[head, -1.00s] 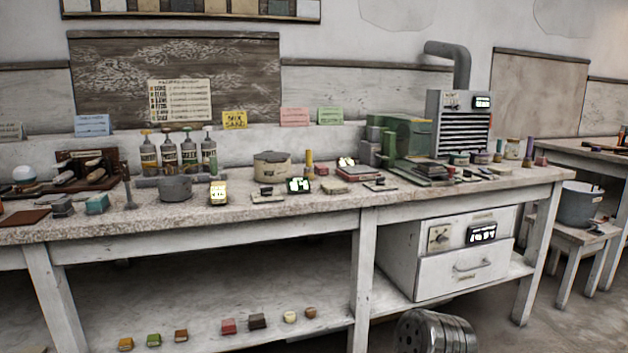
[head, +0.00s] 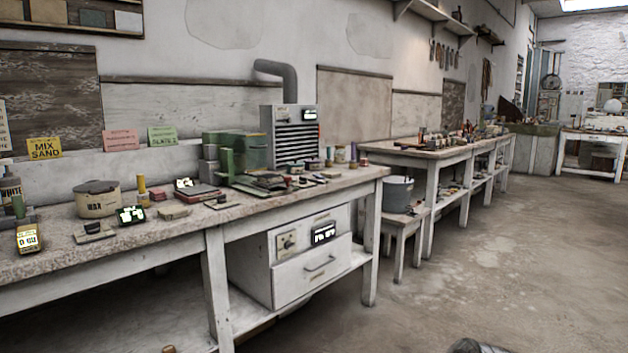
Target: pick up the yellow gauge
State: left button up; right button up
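The yellow gauge (head: 28,238) stands at the left end of the visible bench top, near the front edge. It is a small yellow block with a lit display on its face.
A lidded pot (head: 97,199), a yellow cylinder (head: 142,190) and a green machine (head: 240,152) crowd the bench. A drawer cabinet (head: 311,279) sits below. A stool with a grey bucket (head: 397,194) stands past the bench. The floor (head: 480,260) at right is open.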

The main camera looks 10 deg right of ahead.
aim_at(29, 241)
jog(key=u, duration=1.2)
